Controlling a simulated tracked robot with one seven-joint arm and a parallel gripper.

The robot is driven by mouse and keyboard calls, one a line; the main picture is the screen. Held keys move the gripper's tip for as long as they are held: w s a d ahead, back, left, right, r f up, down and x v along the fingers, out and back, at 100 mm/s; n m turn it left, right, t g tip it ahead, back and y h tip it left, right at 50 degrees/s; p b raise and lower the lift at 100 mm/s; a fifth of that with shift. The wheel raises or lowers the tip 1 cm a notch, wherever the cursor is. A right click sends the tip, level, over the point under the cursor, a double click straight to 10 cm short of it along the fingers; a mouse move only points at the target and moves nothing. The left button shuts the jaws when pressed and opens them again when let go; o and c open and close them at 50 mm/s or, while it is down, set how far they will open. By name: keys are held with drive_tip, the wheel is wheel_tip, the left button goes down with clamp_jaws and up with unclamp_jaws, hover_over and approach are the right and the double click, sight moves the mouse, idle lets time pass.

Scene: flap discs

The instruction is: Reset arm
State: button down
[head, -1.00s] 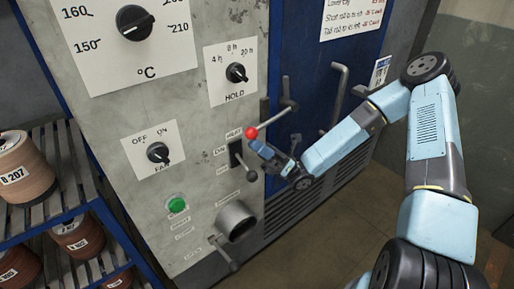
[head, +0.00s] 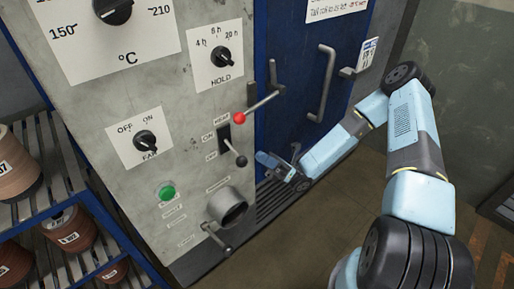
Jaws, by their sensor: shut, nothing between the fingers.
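My gripper (head: 272,162) is shut and empty at the end of my light-blue arm, which comes in from the lower right. It is in front of the lower edge of the blue oven door (head: 300,112), just right of the grey control panel (head: 190,130). A black-knobbed lever (head: 241,160) on the panel is a little left of the fingertips, apart from them in the picture. A red-knobbed lever (head: 239,118) is above and left of the gripper.
The panel carries a HOLD dial (head: 222,56), a FAN switch (head: 145,141), a green button (head: 167,192) and a round port (head: 229,206) with a small lever. A door handle (head: 324,85) projects above my arm. A blue rack (head: 55,215) with reels stands at left. Floor at lower right is clear.

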drive_tip(key=s+d+r+n+t+h, duration=0.4)
drive_tip(key=d+r+n+t+h, duration=0.1)
drive_tip(key=d+r+t+h, duration=0.1)
drive_tip(key=s+d+r+n+t+h, duration=0.3)
drive_tip(key=d+r+n+t+h, duration=0.2)
drive_tip(key=d+r+h, duration=0.4)
drive_tip(key=s+d+r+n+t+h, duration=0.4)
drive_tip(key=d+r+h, duration=0.4)
drive_tip(key=r, duration=0.6)
drive_tip(key=n+t+h, duration=0.1)
drive_tip(key=t, duration=0.1)
drive_tip(key=shift+s+d+t+h, duration=0.2)
drive_tip(key=shift+s+t+h, duration=0.1)
drive_tip(key=shift+h, duration=0.1)
idle(0.3)
drive_tip(key=c, duration=1.8)
unclamp_jaws()
